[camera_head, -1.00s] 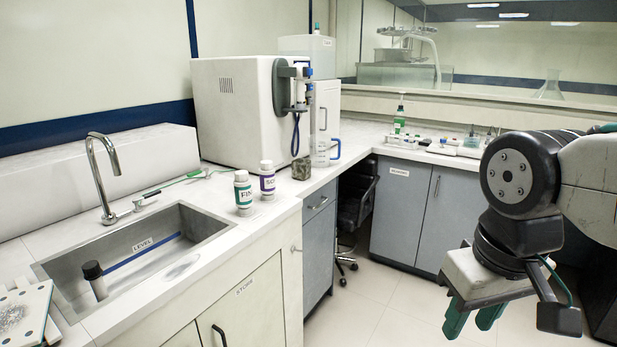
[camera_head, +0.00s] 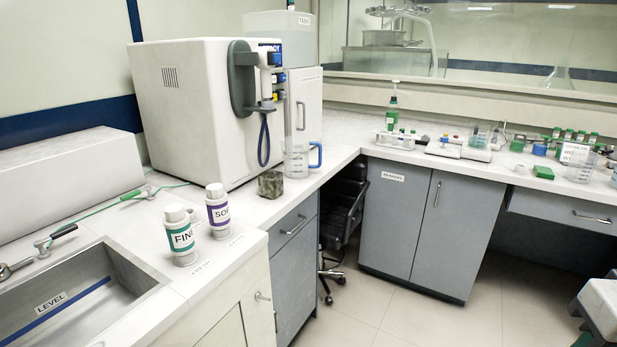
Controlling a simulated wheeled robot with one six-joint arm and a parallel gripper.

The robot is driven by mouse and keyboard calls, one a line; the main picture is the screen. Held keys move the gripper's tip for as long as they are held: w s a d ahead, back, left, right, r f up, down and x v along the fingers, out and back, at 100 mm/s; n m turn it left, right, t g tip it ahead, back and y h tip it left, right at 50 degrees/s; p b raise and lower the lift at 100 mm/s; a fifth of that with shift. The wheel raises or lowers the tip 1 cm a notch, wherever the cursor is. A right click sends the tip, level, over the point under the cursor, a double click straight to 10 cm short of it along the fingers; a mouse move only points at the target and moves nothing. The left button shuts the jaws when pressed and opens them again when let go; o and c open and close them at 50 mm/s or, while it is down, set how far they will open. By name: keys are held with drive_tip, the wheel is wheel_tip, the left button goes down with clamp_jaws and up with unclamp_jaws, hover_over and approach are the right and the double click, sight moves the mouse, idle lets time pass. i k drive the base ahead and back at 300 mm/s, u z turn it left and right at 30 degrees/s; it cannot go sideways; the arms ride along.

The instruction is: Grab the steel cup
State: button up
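I cannot pick out a steel cup with certainty. A small mottled grey-green pot (camera_head: 270,184) stands on the counter in front of the white machine; its material is unclear. A small pale shape (camera_head: 193,214) shows between two labelled bottles and is mostly hidden. My gripper (camera_head: 584,340) is at the bottom right corner, far from the counter items. Most of it is cut off by the frame edge, with only a bit of green finger showing, so its opening is not visible.
A teal-labelled bottle (camera_head: 180,236) and a purple-labelled bottle (camera_head: 217,211) stand right of the sink (camera_head: 130,275). A clear blue-handled jug (camera_head: 297,163) stands behind the pot. A black chair (camera_head: 343,208) sits in the counter gap. The floor (camera_head: 410,315) ahead is clear.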

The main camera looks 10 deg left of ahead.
sight(271, 183)
drive_tip(key=i, duration=0.7)
drive_tip(key=u, duration=0.85)
drive_tip(key=i, duration=0.75)
drive_tip(key=u, duration=0.8)
